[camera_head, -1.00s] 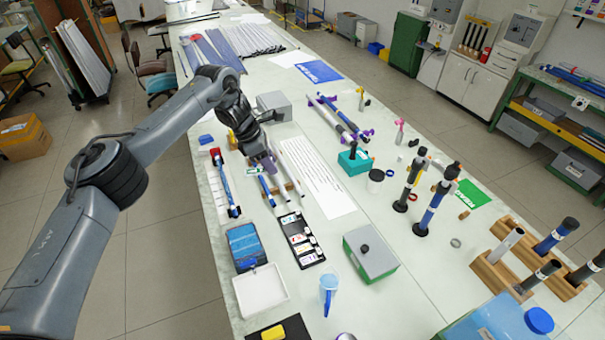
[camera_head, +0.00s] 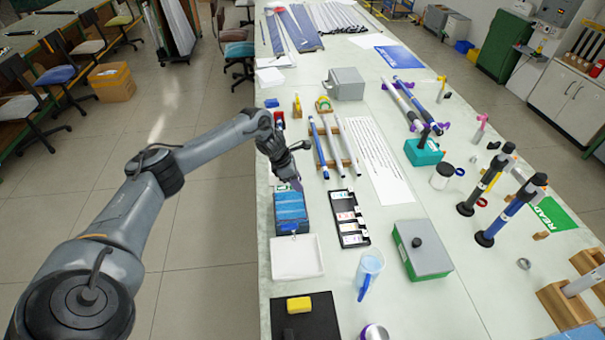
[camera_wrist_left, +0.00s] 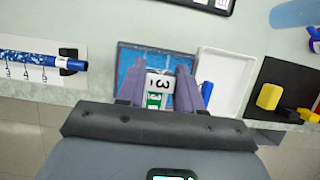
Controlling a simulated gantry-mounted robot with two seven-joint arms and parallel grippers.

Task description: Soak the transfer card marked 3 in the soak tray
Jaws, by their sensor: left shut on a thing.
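The soak tray (camera_head: 291,213) is a blue, liquid-filled tray near the table's left edge; it also shows in the left wrist view (camera_wrist_left: 129,62). My left gripper (camera_head: 296,184) is over its far end, pointing down. In the left wrist view its purple fingers (camera_wrist_left: 157,85) are shut on a small white card marked 3 (camera_wrist_left: 158,83) with a green patch, seen against the blue tray. I cannot tell its exact height above the liquid. In the head view the card is too small to make out. My right gripper is not in view.
A white tray (camera_head: 297,271) adjoins the near side. A black rack with several cards (camera_head: 349,229) stands to the right. Rods (camera_head: 333,147) lie beyond.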

